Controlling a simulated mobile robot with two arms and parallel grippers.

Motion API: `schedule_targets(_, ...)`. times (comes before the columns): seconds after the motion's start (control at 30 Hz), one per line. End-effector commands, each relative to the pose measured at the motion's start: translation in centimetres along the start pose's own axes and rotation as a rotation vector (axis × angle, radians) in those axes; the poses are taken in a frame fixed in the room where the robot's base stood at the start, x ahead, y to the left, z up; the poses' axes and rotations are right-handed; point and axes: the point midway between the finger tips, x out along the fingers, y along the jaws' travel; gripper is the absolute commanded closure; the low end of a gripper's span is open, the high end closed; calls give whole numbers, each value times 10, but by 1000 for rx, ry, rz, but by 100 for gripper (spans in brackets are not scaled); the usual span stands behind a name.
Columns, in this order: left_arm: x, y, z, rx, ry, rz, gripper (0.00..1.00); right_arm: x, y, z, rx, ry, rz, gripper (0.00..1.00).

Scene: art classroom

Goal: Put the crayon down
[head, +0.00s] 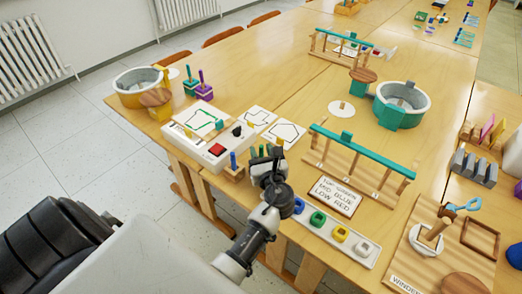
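My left gripper (267,155) is over the front edge of the near table, beside a white box with drawn sheets. Its fingers are small and dark, and the frame does not show whether they are open or shut. Thin coloured sticks, perhaps crayons, show around it: a blue upright one (233,160) stands in a small wooden block (234,174) just left of the gripper. A green one (262,150) shows at the fingers; I cannot tell whether it is held or stands behind them. My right gripper is not in view.
A white box (188,147) with a red pad lies left of the gripper. A teal-topped wooden rack (362,150), a lettered sign (335,196) and a white tray (312,226) of coloured pieces are to the right. Bare tabletop (300,100) lies behind.

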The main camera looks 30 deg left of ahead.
Motion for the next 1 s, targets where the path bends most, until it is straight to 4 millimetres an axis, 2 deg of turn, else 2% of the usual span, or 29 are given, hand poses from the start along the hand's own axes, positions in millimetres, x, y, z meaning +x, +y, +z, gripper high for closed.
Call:
schedule_targets(0.3, -68, 0, -3, 0, 5, -1, 62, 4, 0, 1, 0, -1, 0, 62)
schedule_targets(0.5, -100, 0, -2, 0, 4, 0, 62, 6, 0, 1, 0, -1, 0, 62)
schedule_targets(0.7, -111, 0, 0, -1, 2, 0, 62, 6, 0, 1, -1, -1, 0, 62)
schedule_targets(1.0, -112, 0, 0, 0, 2, 1, 62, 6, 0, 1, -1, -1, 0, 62)
